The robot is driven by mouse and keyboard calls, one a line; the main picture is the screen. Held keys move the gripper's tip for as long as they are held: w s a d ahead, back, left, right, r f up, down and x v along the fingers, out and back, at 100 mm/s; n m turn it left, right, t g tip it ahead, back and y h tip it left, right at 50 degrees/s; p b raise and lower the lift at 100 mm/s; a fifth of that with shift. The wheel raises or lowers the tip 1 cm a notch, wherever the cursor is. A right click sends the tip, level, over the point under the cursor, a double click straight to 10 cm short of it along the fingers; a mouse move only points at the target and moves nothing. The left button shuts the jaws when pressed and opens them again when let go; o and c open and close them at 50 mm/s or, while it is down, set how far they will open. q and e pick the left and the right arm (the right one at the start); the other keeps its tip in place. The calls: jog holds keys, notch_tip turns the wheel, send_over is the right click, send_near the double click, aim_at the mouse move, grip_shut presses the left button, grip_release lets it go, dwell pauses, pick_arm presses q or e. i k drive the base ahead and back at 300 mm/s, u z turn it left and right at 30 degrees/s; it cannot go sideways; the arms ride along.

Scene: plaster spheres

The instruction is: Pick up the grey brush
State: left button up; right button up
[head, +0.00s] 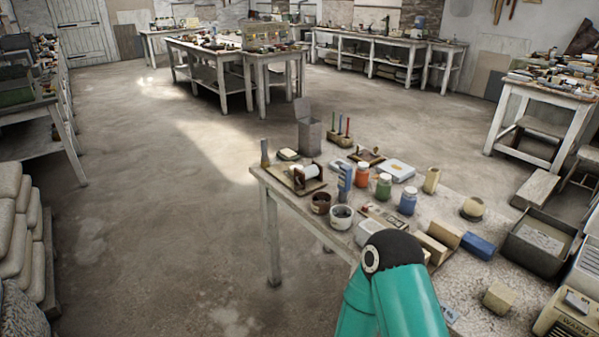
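A slim grey upright piece (265,152) stands at the far left corner of the near worktable (295,207). It may be the grey brush, but it is too small to be sure. A similar blue upright piece (345,180) stands nearer, beside the jars. A teal arm link of mine with a black joint rises from the bottom and hides part of the table. Neither of my grippers is in view.
The table holds an orange jar (362,174), a green jar (383,186), a blue jar (407,201), small pots (341,216) and blocks (478,246). Stacked sacks (18,235) are at left. The floor between is clear.

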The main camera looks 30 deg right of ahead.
aim_at(265, 162)
jog(key=z, duration=0.05)
jog(key=k, duration=1.4)
jog(key=z, duration=0.6)
jog(key=i, duration=2)
jog(key=u, duration=0.05)
